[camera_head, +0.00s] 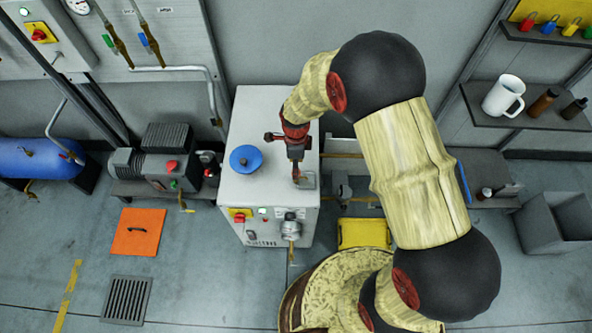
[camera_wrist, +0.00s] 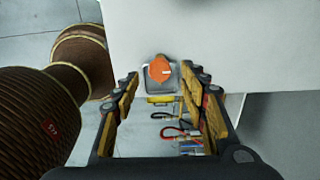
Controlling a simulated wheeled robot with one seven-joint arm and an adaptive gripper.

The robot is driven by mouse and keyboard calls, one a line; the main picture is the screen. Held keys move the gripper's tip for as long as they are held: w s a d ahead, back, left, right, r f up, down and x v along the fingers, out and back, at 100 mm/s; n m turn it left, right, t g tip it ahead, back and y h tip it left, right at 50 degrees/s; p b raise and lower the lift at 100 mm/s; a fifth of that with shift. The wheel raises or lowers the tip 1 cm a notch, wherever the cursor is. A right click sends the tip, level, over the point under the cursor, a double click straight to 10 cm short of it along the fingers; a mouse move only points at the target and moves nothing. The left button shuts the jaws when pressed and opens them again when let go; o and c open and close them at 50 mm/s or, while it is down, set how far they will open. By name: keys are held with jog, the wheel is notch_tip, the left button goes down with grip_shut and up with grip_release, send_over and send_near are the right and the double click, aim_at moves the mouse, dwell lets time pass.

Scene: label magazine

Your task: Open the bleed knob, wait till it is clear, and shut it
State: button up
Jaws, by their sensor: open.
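The knob (camera_wrist: 160,69), orange with a white line, sits on a small grey plate (camera_wrist: 148,83) at the edge of the white cabinet (camera_wrist: 225,45). In the wrist view it lies between and beyond the tips of my gripper (camera_wrist: 160,80). The fingers are apart, one on each side, with nothing held; I cannot tell whether they touch the knob. In the head view my gripper (camera_head: 297,163) points down over the front right of the cabinet top (camera_head: 262,115), above the grey plate (camera_head: 309,180). The knob is mostly hidden there.
A blue round cap (camera_head: 246,158) stands on the cabinet top, left of my gripper. A red switch (camera_head: 239,216) and a metal fitting (camera_head: 290,228) are on the cabinet front. A yellow box (camera_head: 364,233) is on the floor to the right. A shelf (camera_head: 530,110) holds a white mug.

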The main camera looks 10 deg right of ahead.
jog(key=shift+f, duration=1.6)
jog(key=shift+c, duration=0.6)
grip_shut()
